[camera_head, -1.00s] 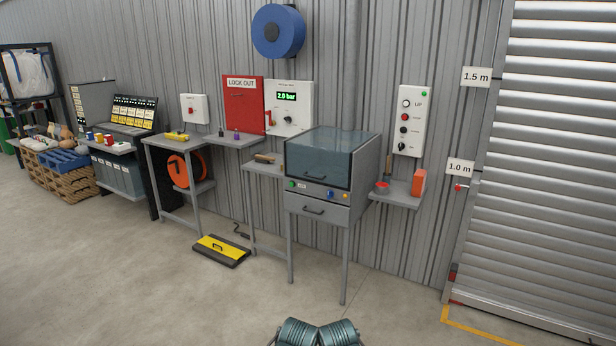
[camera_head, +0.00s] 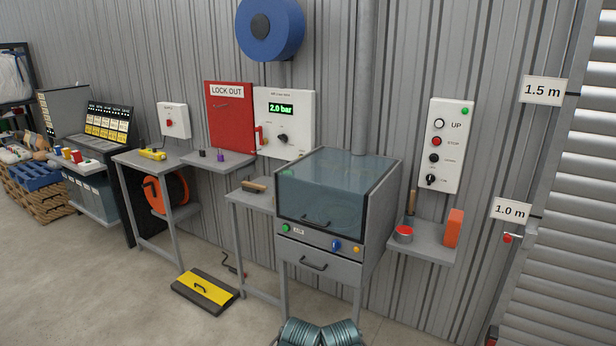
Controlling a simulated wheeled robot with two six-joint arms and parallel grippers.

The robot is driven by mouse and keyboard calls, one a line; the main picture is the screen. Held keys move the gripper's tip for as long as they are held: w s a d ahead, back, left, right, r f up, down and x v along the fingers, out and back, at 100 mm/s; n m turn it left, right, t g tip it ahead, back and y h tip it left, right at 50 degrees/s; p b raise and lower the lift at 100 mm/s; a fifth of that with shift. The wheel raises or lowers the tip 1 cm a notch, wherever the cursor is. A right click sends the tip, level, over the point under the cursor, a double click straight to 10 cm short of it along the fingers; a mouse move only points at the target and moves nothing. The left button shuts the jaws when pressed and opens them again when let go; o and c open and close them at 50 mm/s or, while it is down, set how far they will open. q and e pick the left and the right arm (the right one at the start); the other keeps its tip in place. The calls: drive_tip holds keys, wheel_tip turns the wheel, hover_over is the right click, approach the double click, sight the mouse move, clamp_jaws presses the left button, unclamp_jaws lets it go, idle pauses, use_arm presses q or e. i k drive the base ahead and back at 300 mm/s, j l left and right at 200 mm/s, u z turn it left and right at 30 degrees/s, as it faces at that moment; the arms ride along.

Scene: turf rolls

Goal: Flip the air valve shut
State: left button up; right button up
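The air panel (camera_head: 284,124) is a white board on the corrugated wall, with a green display that reads 2.0 bar. A red lever (camera_head: 259,138) sits at its lower left edge, next to the red lock-out cabinet; it looks roughly upright, but its exact position is too small to tell. A dark round knob (camera_head: 283,138) is on the panel below the display. Neither of my grippers shows in the head view. Ribbed teal parts at the bottom middle seem to be mine.
A glass-topped cabinet (camera_head: 320,265) stands below and right of the panel. Open floor lies at the front left.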

sight(259, 129)
drive_tip(key=i+u, duration=0.15)
drive_tip(key=i, duration=0.3)
drive_tip(key=i+l+u, duration=0.15)
drive_tip(key=i, duration=0.3)
drive_tip(key=i+u, duration=0.15)
drive_tip(key=i, duration=0.35)
drive_tip(key=i+l+u, duration=0.15)
drive_tip(key=i, duration=0.25)
drive_tip(key=l, duration=0.1)
